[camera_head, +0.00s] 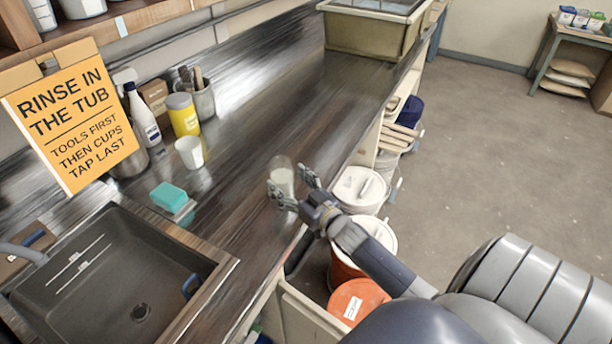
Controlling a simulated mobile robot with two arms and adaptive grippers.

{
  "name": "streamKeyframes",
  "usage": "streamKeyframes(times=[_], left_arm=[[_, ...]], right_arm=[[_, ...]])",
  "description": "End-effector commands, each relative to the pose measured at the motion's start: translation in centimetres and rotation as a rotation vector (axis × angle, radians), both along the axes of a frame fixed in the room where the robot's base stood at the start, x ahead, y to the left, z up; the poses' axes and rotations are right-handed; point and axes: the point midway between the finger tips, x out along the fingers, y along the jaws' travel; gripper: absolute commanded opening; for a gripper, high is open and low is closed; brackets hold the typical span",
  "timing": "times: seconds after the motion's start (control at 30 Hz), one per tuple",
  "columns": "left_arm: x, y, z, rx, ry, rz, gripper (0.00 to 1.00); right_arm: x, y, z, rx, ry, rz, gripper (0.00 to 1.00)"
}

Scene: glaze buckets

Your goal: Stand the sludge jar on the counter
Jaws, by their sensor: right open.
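A pale, see-through jar (280,173), which looks like the sludge jar, stands upright on the dark, shiny counter (262,130) near its front edge. My right gripper (288,180) reaches in from the lower right, its two fingers apart. The jar is at the mouth of the open fingers, and one finger overlaps its lower part in the picture. I cannot tell whether a finger touches it. My left gripper is not in view.
A sink (110,280) lies at lower left, with a teal sponge (168,197) near its corner. A white cup (189,153), a yellow tin (183,115) and a bottle (142,115) stand toward the wall. Lidded buckets (358,188) sit below the counter edge. The counter beyond the jar is clear.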

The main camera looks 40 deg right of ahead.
Motion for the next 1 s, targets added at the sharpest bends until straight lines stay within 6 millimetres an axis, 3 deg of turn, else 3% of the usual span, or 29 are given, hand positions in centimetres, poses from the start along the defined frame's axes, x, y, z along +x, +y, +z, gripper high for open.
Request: streamKeyframes(times=[0.3, 0.5, 1.0], left_arm=[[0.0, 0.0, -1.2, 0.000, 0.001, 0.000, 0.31], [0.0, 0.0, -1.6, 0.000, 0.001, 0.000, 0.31], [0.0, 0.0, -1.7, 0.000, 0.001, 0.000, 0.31]], right_arm=[[-5.5, 0.0, -0.3, -0.001, 0.003, 0.000, 0.73], [-7.8, 0.0, -0.2, -0.001, 0.002, 0.000, 0.73], [-8.7, 0.0, 0.0, -0.001, 0.000, 0.000, 0.73]])
